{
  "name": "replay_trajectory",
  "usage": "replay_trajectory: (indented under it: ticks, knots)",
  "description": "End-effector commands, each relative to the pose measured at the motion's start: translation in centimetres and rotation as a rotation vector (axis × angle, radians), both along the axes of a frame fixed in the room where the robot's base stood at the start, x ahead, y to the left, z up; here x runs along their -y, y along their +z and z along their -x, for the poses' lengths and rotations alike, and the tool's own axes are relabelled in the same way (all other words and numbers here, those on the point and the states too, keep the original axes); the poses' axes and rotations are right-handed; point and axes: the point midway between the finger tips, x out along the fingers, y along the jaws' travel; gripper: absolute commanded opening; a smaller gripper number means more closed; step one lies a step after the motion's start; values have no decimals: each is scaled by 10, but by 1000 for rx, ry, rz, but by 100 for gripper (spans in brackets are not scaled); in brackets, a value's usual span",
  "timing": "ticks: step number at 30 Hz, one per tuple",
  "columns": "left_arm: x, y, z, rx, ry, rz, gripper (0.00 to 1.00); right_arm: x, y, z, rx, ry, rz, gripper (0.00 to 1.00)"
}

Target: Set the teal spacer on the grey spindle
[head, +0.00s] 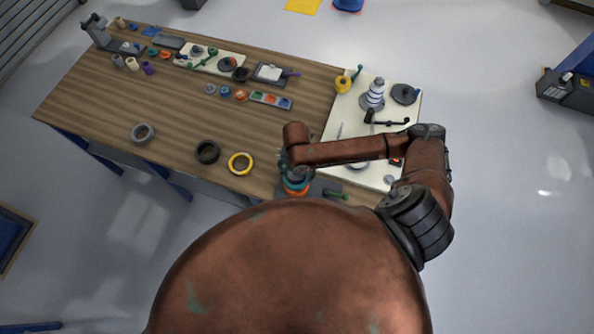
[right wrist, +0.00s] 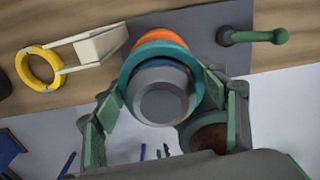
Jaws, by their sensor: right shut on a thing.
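The teal spacer (right wrist: 133,68) is a ring held between the green-padded fingers of my right gripper (right wrist: 160,88), which is shut on it. In the head view the right gripper (head: 296,175) is at the table's front edge. The grey spindle (right wrist: 160,102) shows its round end inside the spacer's opening, with a blue band around it. The spacer appears to be around the spindle; how far down it sits I cannot tell. An orange ring (right wrist: 162,38) shows just beyond the spacer, also in the head view (head: 292,191). My left gripper is not in view.
A dark plate (right wrist: 220,60) with a green-handled part (right wrist: 266,37) lies beside the spindle. A yellow ring (head: 240,163), a black ring (head: 207,151) and a grey ring (head: 143,132) lie to the left. A cream board (head: 338,112) with several parts lies behind my right arm.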

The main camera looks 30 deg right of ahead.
Motion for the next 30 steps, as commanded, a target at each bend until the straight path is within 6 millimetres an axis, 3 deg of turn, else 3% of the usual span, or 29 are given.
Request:
replay_trajectory:
  ticks: [15, 28, 29, 30]
  knots:
    - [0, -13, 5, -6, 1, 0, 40, 0, -35, 0, -1, -1, 1, 40]
    - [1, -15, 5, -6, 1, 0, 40, 0, -39, 0, 0, 0, 0, 40]
    - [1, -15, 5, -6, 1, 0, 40, 0, -39, 0, 0, 0, 0, 68]
    - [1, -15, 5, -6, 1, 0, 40, 0, -39, 0, 0, 0, 0, 71]
